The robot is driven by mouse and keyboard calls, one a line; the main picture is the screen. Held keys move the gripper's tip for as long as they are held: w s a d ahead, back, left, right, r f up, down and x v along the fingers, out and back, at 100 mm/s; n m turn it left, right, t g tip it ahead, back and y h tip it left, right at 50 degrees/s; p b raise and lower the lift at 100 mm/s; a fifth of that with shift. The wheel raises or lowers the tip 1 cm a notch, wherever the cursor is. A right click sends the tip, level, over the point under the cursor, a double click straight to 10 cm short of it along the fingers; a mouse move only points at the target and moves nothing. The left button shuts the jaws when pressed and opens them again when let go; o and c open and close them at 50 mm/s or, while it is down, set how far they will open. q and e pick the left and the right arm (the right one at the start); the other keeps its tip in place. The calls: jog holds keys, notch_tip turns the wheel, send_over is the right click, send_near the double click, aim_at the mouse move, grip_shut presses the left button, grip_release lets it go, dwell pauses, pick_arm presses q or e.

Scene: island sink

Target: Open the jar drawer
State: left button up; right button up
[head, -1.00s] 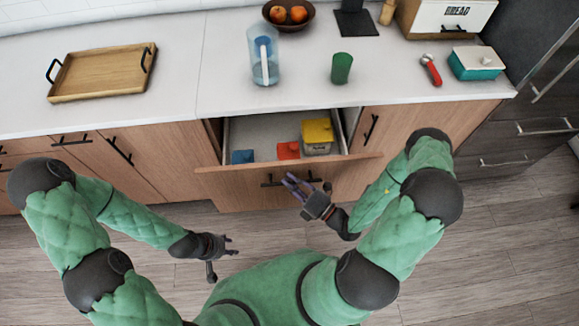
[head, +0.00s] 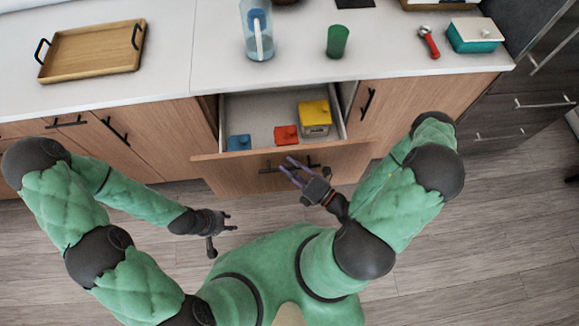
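The jar drawer (head: 215,172) stands pulled out from the island below the counter, its wooden front facing me. Inside are a blue item (head: 239,142), a red item (head: 286,134) and a yellow-lidded jar (head: 314,117). The drawer's black handle (head: 270,167) is on the front's middle. My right gripper (head: 293,171) is at the right part of the handle, its fingers spread apart; whether they touch the handle I cannot tell. My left gripper (head: 222,232) is open and empty, low and left of the drawer, over the floor.
On the counter are a wooden tray (head: 92,50), a clear pitcher (head: 256,35), a green cup (head: 337,40), a red-handled tool (head: 428,42) and a teal box (head: 474,36). Closed cabinets flank the drawer. The wooden floor (head: 480,230) at right is clear.

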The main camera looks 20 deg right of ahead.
jog(key=shift+s, duration=0.1)
jog(key=v, duration=1.1)
jog(key=shift+s+d, duration=0.25)
jog(key=shift+s, duration=0.1)
dwell(0.6)
